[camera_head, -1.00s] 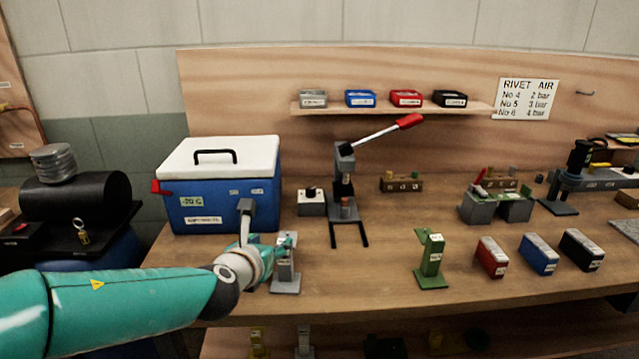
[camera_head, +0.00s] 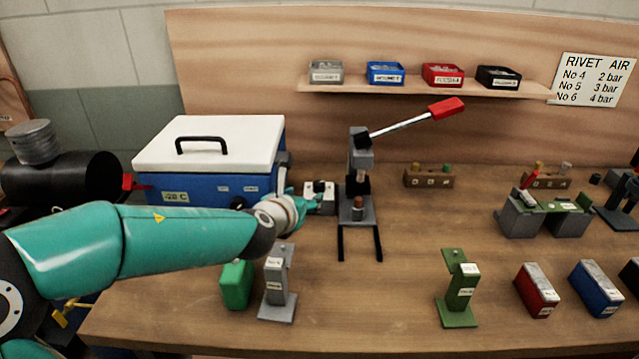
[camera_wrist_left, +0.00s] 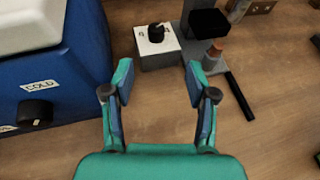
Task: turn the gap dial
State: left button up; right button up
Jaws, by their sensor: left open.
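The gap dial is a black knob (camera_wrist_left: 156,32) on top of a small pale box (camera_head: 326,198). The box stands on the bench just left of the lever press (camera_head: 361,165). My left gripper (camera_head: 308,197) is at the near left side of this box. In the left wrist view the gripper (camera_wrist_left: 158,78) is open and empty, its two fingers apart, with the box just beyond the fingertips and between their lines. The knob is clear of both fingers. My right gripper is in neither view.
The blue cooler (camera_head: 215,190) with a white lid stands close on the left; its own black knob (camera_wrist_left: 35,112) shows in the wrist view. The press's dark foot rail (camera_wrist_left: 240,98) lies at right. Grey (camera_head: 277,285) and green (camera_head: 459,290) stands are nearer the front edge.

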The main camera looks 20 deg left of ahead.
aim_at(318, 185)
pick_arm(q)
jog(key=p+x, duration=0.1)
jog(key=x, duration=0.8)
jog(key=p+x, duration=0.1)
jog(key=x, duration=0.4)
jog(key=shift+a+f+p, duration=0.15)
jog(key=shift+a+p, duration=0.2)
jog(key=shift+c, duration=0.3)
grip_shut()
